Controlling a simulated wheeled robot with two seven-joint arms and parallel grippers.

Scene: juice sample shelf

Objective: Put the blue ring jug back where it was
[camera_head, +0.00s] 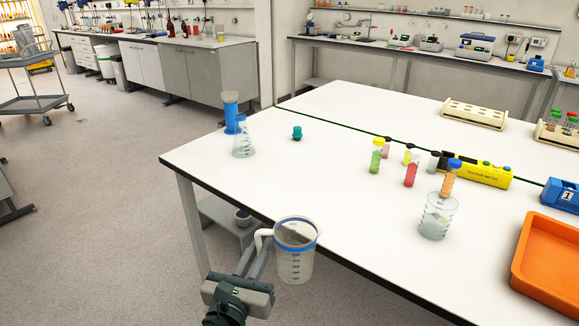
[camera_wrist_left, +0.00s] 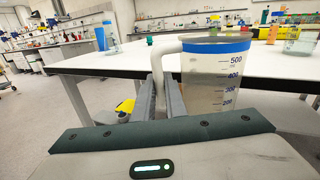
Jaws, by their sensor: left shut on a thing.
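The blue ring jug (camera_head: 295,262) is a clear measuring jug with a blue band at its rim and a white handle. My left gripper (camera_head: 256,255) is shut on the jug's handle. It holds the jug upright in front of the white table's near edge, clear of the tabletop in the head view. In the left wrist view the two fingers (camera_wrist_left: 160,98) close around the white handle, and the jug (camera_wrist_left: 212,80) stands to their right with its scale marks showing. My right gripper is not in view.
The white table (camera_head: 320,180) has free room at its front left. A conical flask (camera_head: 243,140), a blue cylinder (camera_head: 230,115) and a green stopper (camera_head: 297,133) stand near its left end. A beaker (camera_head: 436,218), several coloured tubes and an orange tray (camera_head: 545,265) are on the right.

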